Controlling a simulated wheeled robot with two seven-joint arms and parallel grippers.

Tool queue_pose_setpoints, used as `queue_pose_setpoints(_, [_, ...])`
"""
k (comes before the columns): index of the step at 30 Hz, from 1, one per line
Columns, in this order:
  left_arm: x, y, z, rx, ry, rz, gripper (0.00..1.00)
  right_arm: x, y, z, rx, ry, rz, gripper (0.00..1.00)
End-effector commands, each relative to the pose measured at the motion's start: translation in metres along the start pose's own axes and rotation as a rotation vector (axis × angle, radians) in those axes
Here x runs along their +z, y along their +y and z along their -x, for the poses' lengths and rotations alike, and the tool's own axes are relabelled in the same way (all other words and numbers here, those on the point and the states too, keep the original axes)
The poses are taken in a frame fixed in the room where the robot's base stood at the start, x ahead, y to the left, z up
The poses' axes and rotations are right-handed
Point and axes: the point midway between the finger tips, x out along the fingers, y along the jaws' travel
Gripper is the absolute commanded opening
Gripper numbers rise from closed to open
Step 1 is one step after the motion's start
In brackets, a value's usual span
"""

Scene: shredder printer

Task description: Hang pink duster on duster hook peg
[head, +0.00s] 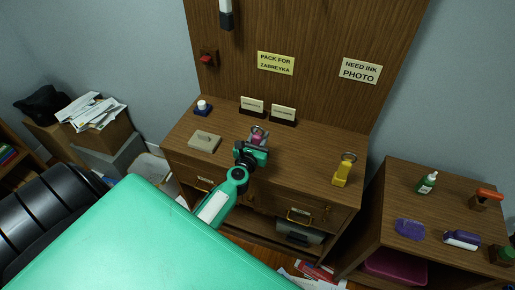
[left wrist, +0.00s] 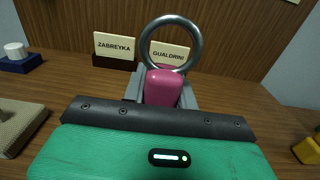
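The pink duster (head: 257,138), a small pink block with a grey metal ring on top, is at the fingers of my left gripper (head: 256,142), over the middle of the wooden desk. In the left wrist view the pink block (left wrist: 162,88) sits between the grey fingers (left wrist: 162,95), which appear closed on its sides, with the ring upright above. The duster's underside is hidden. On the back panel, a small dark mount with a red part (head: 207,59) sticks out at upper left; I cannot tell whether it is the hook peg. My right gripper is not in view.
Two name cards (head: 267,109) stand behind the duster. A grey-beige box (head: 204,141) and a blue-based white knob (head: 203,107) are at left. A yellow ringed object (head: 344,170) stands at right. A lower side table (head: 440,215) holds bottles and a purple cloth.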

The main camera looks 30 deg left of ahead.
Motion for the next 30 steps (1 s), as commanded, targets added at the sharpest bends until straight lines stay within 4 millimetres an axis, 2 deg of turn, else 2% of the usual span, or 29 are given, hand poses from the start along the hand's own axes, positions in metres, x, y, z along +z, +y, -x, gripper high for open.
queue_pose_setpoints(11, [0.003,0.0,0.0,0.0,0.0,0.001,0.06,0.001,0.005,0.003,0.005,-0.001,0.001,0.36])
queue_pose_setpoints(17, [0.017,0.0,0.0,0.0,-0.001,0.001,0.06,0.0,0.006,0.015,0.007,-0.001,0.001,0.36])
queue_pose_setpoints(26, [0.062,0.0,0.0,0.0,-0.001,0.001,0.06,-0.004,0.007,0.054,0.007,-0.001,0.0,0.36])
queue_pose_setpoints(30, [0.09,0.0,0.0,-0.001,-0.001,-0.001,0.06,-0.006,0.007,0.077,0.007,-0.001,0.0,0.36])
